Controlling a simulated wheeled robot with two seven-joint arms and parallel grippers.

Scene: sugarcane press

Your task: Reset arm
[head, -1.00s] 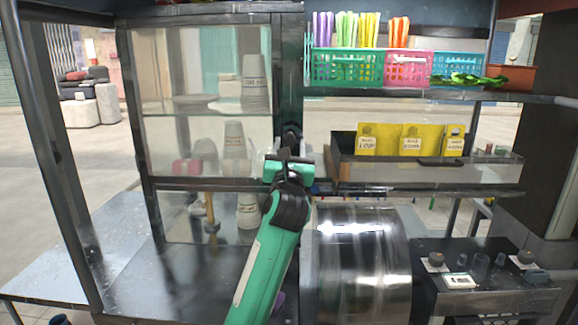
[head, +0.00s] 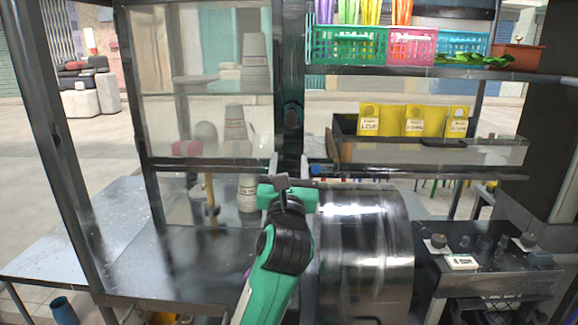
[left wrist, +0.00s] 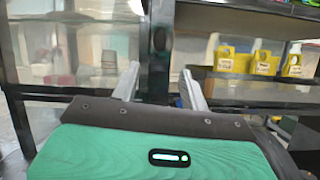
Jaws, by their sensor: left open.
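My left gripper (head: 288,168) is in the middle of the head view, its green arm coming up from the bottom. Its two grey fingers stand apart with nothing between them. In the left wrist view the open fingers (left wrist: 160,84) point away toward the dark upright post (left wrist: 158,45) of the stall. In the head view the gripper is in front of that post, just left of the shiny metal drum (head: 365,240). My right gripper does not show in either view.
A glass cabinet (head: 160,125) with stacked cups (head: 255,62) stands to the left. Coloured baskets (head: 350,45) sit on the upper shelf. A tray with yellow cards (head: 415,118) is below them. A small black table (head: 480,275) is at the right. The grey counter (head: 180,255) has free room.

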